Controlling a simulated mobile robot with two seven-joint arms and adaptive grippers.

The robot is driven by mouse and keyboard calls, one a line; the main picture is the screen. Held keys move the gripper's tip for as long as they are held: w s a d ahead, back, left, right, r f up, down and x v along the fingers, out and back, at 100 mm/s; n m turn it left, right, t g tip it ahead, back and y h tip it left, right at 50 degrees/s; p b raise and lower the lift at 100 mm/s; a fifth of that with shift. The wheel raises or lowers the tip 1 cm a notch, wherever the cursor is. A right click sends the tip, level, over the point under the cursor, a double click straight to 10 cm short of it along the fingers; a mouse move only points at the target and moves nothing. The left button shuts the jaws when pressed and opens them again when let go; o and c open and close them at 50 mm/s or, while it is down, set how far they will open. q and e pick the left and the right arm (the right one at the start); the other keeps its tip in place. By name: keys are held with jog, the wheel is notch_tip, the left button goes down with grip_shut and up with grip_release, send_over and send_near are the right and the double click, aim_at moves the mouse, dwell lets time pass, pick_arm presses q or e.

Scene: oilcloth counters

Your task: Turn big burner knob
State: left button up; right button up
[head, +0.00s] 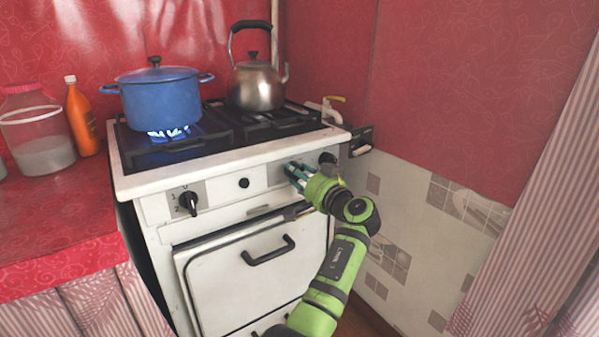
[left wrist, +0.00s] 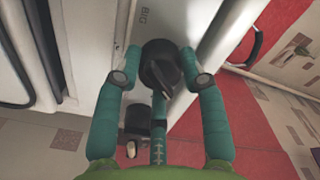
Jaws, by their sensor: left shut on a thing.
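The big burner knob (left wrist: 160,63) is black and sits on the stove's white front panel, with the letters "BIG" printed beside it in the left wrist view. My left gripper (head: 297,175) reaches the right part of that panel. In the left wrist view its teal fingers (left wrist: 160,80) close around the knob from both sides, with a third finger below. My right gripper is in neither view.
A left knob (head: 188,202) and the oven door handle (head: 268,250) are on the front. A blue pot (head: 160,98) stands over a lit blue flame; a kettle (head: 256,86) stands to its right.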

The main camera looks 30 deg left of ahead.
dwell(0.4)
pick_arm(q)
jog(key=o, duration=0.9)
jog(key=v, duration=1.2)
